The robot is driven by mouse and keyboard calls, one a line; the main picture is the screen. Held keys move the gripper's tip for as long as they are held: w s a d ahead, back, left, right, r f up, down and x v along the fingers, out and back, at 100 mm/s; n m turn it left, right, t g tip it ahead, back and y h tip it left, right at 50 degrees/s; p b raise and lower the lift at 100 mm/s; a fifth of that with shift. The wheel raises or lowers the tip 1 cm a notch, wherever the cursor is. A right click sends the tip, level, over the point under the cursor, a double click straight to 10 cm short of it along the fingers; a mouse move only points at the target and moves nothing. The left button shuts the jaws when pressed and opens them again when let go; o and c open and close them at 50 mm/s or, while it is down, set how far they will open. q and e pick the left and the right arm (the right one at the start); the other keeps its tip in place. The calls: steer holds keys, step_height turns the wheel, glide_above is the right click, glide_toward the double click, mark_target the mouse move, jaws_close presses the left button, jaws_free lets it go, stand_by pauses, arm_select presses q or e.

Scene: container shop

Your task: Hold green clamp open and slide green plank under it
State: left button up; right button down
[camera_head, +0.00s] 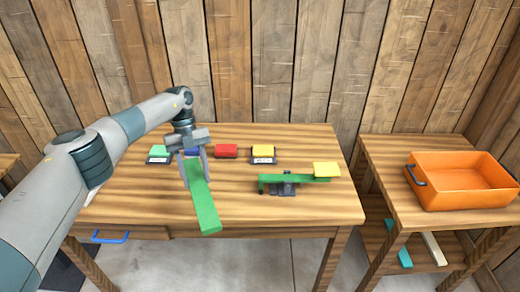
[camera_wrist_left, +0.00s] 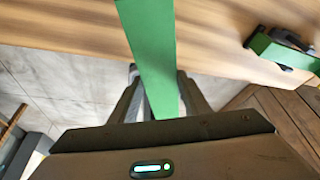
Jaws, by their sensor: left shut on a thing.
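My left gripper (camera_head: 194,172) is shut on the green plank (camera_head: 204,206), gripping it near its far end. The long flat plank runs from the gripper toward the table's front edge. In the left wrist view the plank (camera_wrist_left: 147,35) passes between the fingers of the left gripper (camera_wrist_left: 163,88). The green clamp (camera_head: 296,181) stands to the right on a dark base, with a yellow block (camera_head: 326,169) at its right end. The plank and clamp are apart. The clamp (camera_wrist_left: 282,52) also shows at the upper right of the left wrist view. My right gripper is out of view.
Small green (camera_head: 159,151), blue (camera_head: 192,151), red (camera_head: 226,151) and yellow (camera_head: 263,151) blocks stand in a row behind. An orange bin (camera_head: 462,198) stands on the side table at the right. The tabletop between plank and clamp is clear.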

mark_target(193, 166)
arm_select(q)
steer(key=w+n, duration=0.1)
steer(key=n, duration=0.1)
steer(key=w+n+t+h, duration=0.1)
steer(key=n, duration=0.1)
steer(key=w+a+n+h, duration=0.1)
steer(key=n, duration=0.2)
steer(key=shift+w+f+t, duration=0.1)
steer(key=shift+f+t, duration=0.3)
steer(key=w+n, duration=0.1)
steer(key=n, duration=0.1)
steer(key=w+a+n+t, duration=0.1)
steer(key=n, duration=0.1)
steer(key=w+n+t, duration=0.1)
steer(key=n, duration=0.1)
steer(key=shift+w+a+f+n+h, duration=0.1)
steer(key=shift+a+n+h, duration=0.1)
steer(key=shift+n+h, duration=0.15)
steer(key=shift+f, duration=0.2)
steer(key=shift+f, duration=3.5)
